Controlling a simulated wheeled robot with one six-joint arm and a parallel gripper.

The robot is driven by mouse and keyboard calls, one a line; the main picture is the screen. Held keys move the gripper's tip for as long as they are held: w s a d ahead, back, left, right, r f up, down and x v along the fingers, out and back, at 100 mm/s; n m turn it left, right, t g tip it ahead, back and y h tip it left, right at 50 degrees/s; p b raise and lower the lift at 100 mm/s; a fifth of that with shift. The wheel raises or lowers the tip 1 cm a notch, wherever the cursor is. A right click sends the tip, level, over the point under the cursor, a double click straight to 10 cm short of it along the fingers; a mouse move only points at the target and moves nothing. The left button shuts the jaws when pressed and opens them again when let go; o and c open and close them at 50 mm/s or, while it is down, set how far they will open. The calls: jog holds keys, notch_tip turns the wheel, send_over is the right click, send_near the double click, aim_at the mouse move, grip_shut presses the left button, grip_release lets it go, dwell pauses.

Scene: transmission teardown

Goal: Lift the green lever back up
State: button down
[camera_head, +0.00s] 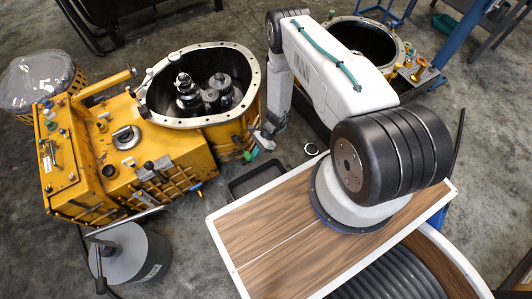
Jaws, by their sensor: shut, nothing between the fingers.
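The green lever (250,154) is a small green piece low on the right side of the yellow transmission housing (90,160), just below the round open bell. Its tilt is too small to tell clearly. My gripper (256,146) is at the end of my white arm, beside the housing and very close to the green lever. The gripper is shut and holds nothing. Whether its fingertips touch the lever cannot be told. The fingers are small and partly blend with the housing behind them.
A black tray (258,178) lies on the floor just below the lever. A grey drum (133,255) stands at lower left, and a covered basket (38,80) at upper left. A second housing (372,40) stands behind my arm. Concrete floor is open at the bottom left.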

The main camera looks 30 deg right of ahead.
jog(key=shift+w+r, duration=0.2)
jog(key=shift+r, duration=0.45)
notch_tip(320, 180, down, 4)
jog(key=s+d, duration=0.1)
jog(key=d, duration=0.1)
jog(key=v, duration=1)
jog(key=shift+w, duration=0.15)
jog(key=shift+r, duration=0.1)
